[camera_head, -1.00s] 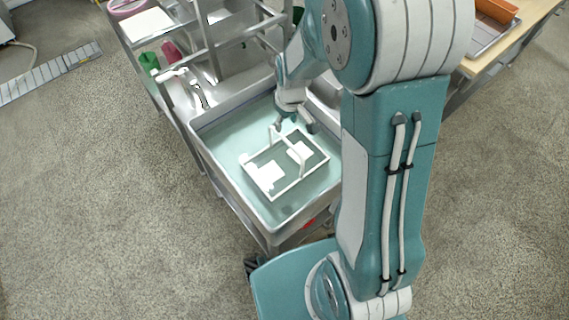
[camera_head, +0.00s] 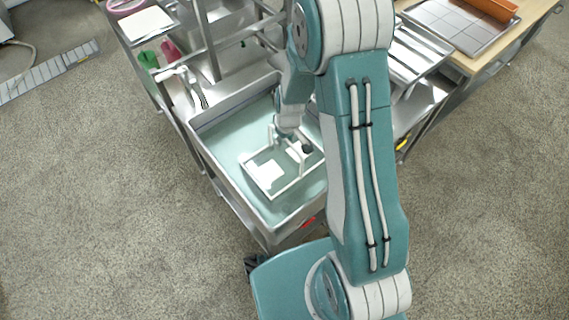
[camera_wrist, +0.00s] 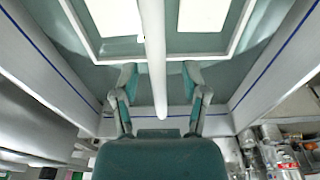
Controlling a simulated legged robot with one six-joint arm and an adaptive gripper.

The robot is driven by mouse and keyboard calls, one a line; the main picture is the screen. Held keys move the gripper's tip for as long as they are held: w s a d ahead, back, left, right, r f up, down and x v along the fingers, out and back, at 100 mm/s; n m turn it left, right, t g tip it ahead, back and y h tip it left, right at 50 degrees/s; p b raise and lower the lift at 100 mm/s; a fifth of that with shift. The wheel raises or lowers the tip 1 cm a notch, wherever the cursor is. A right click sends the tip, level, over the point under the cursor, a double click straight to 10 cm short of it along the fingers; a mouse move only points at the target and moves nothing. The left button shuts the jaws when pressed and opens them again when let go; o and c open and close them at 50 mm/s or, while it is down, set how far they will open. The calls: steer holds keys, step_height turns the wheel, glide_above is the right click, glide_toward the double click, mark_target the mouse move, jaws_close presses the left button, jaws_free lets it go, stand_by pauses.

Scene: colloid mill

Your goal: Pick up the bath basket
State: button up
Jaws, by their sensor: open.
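The bath basket (camera_head: 284,190) is a white rectangular frame with a raised handle and white blocks in it. It sits in the teal liquid of the steel sink (camera_head: 231,196). My gripper (camera_head: 292,144) is over the basket's far right part in the head view, with its fingers partly hidden. In the wrist view my gripper (camera_wrist: 160,80) is open, with one finger on each side of the white handle bar (camera_wrist: 153,50). Whether the fingers touch the bar cannot be told. The basket's frame (camera_wrist: 240,30) and white blocks (camera_wrist: 203,14) show beyond the fingers.
The sink walls stand around the basket. A bench with a tray (camera_head: 455,28) and an orange container (camera_head: 490,8) stands at the right.

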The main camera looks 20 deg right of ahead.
jaws_close()
